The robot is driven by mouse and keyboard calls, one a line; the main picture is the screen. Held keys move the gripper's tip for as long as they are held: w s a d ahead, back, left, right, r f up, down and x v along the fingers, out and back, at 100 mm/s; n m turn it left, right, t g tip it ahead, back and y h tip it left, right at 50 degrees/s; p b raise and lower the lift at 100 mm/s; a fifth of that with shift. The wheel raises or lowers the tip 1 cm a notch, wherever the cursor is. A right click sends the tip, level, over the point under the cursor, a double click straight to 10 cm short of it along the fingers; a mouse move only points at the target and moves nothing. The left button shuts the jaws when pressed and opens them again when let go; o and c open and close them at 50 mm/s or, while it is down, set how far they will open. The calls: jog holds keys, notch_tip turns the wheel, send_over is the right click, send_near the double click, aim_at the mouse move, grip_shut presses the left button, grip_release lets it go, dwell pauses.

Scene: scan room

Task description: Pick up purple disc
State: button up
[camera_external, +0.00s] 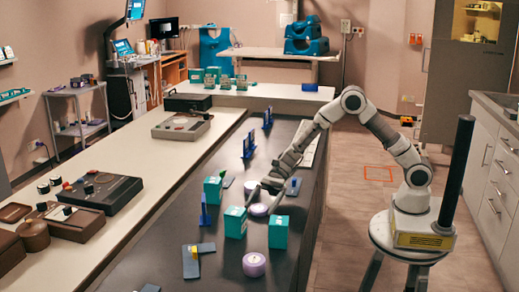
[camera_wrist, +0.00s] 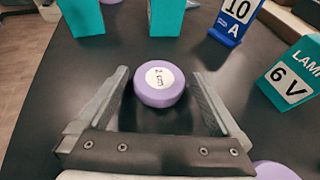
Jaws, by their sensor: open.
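A purple disc (camera_wrist: 160,98) with a white top label reading "2 cm" lies flat on the dark table between the two fingers of my gripper (camera_wrist: 160,76) in the wrist view. The fingers stand apart on either side of it, with visible gaps. In the external view the gripper (camera_external: 260,206) is low over the table at this disc (camera_external: 258,210). Another purple disc (camera_external: 254,264) lies nearer the camera, and one more (camera_external: 251,186) lies just beyond the gripper. A purple edge (camera_wrist: 275,171) shows at the wrist view's lower right.
Teal boxes stand close by: one left (camera_external: 213,190), one in front (camera_external: 235,222), one right (camera_external: 278,232). A blue stand marked 10 A (camera_wrist: 236,20) and a teal 6 V lamp box (camera_wrist: 291,77) stand right of the disc in the wrist view.

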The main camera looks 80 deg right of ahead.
jog(key=c, duration=1.2)
jog(key=shift+c, duration=0.2)
jog(key=shift+r, duration=0.15)
